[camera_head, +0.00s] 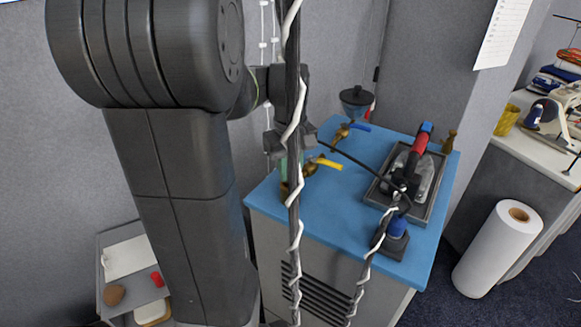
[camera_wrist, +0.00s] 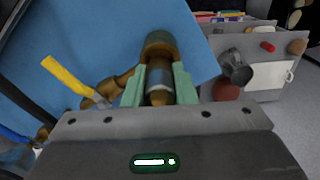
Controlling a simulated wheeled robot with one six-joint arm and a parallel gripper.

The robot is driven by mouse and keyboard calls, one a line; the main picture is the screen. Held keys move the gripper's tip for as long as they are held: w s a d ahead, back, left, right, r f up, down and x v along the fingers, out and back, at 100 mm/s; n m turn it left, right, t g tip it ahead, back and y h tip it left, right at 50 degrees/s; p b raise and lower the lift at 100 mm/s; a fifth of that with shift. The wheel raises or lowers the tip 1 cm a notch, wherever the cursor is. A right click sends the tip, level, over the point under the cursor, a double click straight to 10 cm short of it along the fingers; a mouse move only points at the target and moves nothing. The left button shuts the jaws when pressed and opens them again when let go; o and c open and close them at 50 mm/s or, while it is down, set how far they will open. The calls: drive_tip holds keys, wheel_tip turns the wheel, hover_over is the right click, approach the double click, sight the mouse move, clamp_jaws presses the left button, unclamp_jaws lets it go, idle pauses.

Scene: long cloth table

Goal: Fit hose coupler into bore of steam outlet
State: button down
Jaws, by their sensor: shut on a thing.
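My gripper (camera_head: 290,158) is over the near left corner of the blue-topped cabinet in the head view. In the wrist view its green fingers (camera_wrist: 160,88) are shut on the brass hose coupler (camera_wrist: 158,96), with a silvery band across it. A brass steam outlet (camera_wrist: 159,42) with a rounded rim lies just beyond the fingertips, roughly in line with the coupler. Whether the coupler touches it or enters its bore cannot be told. A brass valve with a yellow handle (camera_wrist: 65,77) joins from the left; its handle shows in the head view (camera_head: 328,163).
A cable wrapped in white cord (camera_head: 294,215) hangs before my gripper. A paper roll (camera_head: 495,250) stands right.

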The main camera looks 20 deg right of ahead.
drive_tip(key=shift+f+b, duration=0.55)
drive_tip(key=shift+f, duration=0.35)
drive_tip(key=c, duration=1.1)
unclamp_jaws()
wheel_tip(320, 180, up, 14)
drive_tip(key=shift+f+b, duration=0.1)
drive_tip(key=shift+b, duration=0.25)
wheel_tip(320, 180, down, 14)
drive_tip(key=shift+r+p, duration=0.15)
drive_tip(key=shift+p, duration=0.35)
drive_tip(key=shift+r, duration=0.25)
